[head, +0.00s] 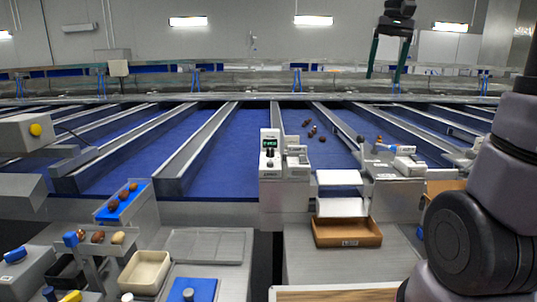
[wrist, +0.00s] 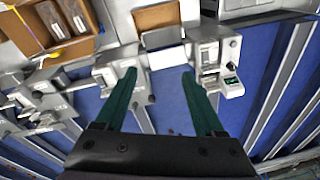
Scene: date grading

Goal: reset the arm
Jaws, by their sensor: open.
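My gripper (head: 386,78) is raised high at the upper right of the head view, above the far end of the blue lanes, with its green fingers pointing down. In the wrist view my gripper (wrist: 160,72) shows its two green fingers spread wide apart with nothing between them. The fingers look clear of the equipment below. My grey arm fills the right edge of the head view.
Blue lanes (head: 235,150) run away between metal rails. A device with a green display (head: 270,160) stands mid-front. Dates (head: 313,131) lie on one lane. A cream bin (head: 145,272) and a blue date holder (head: 110,214) are front left.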

